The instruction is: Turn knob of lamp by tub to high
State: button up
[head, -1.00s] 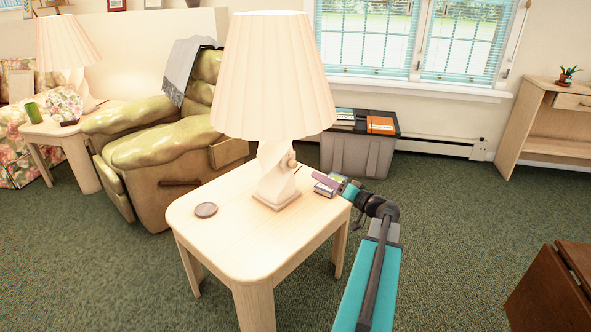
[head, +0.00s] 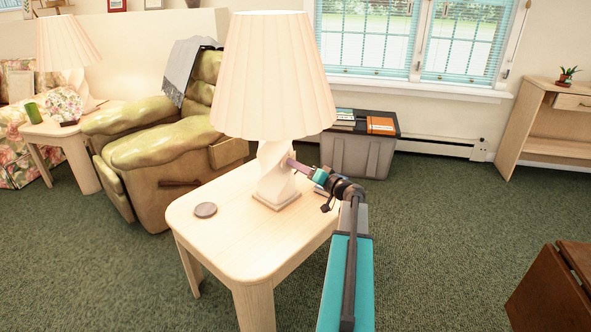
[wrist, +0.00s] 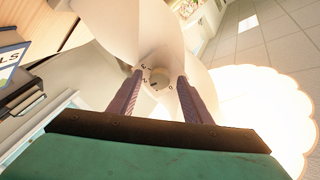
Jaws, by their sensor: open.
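The lamp (head: 272,80) nearest the grey tub (head: 357,155) has a pleated cream shade and a twisted pale base (head: 274,178), and it is lit. Its round knob (wrist: 159,79) is on the base, with small dark marks around it, too small to read. My gripper (head: 290,162) is at the right side of the base, below the shade. In the wrist view my gripper (wrist: 159,84) is open, one finger to each side of the knob. I cannot tell whether the fingers touch it. In the head view the knob is hidden by my gripper.
The lamp stands on a pale wooden table (head: 235,238) with a brown disc (head: 205,209) on it. Books (head: 321,180) lie behind my wrist. A green recliner (head: 165,150) stands behind left. A second lit lamp (head: 68,50) is at far left.

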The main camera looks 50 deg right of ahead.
jog(key=shift+w, duration=0.15)
jog(key=c, duration=1.1)
jog(key=shift+a, duration=0.5)
jog(key=shift+o, duration=0.2)
jog(key=shift+d, duration=0.5)
jog(key=shift+d+m, duration=0.1)
jog(key=shift+m, duration=0.2)
jog(key=shift+r+m+g+p, duration=0.1)
jog(key=shift+m+g+p, duration=0.2)
jog(key=shift+m+p, duration=2.75)
jog(key=m+b, duration=0.3)
